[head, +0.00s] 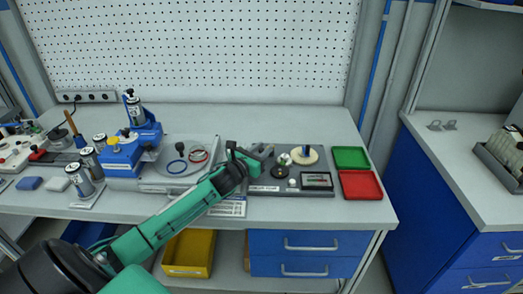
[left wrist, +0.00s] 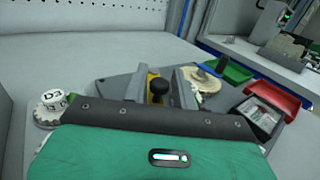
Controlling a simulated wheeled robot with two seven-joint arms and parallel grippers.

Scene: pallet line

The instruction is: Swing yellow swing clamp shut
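The yellow swing clamp (left wrist: 150,92), with a black round knob (left wrist: 159,87), shows in the left wrist view just beyond my wrist. My left gripper (left wrist: 157,80) has its two grey fingers apart, one on each side of the clamp's knob; I cannot tell whether they touch it. In the head view my left gripper (head: 257,154) is low over the left part of the dark fixture board (head: 268,189). The clamp is hidden there by my gripper and arm, and its swing angle cannot be told. My right gripper is not in view.
A grey plate with rings (head: 180,152) and blue fixtures (head: 125,158) stand left. A pegboard closes the back.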

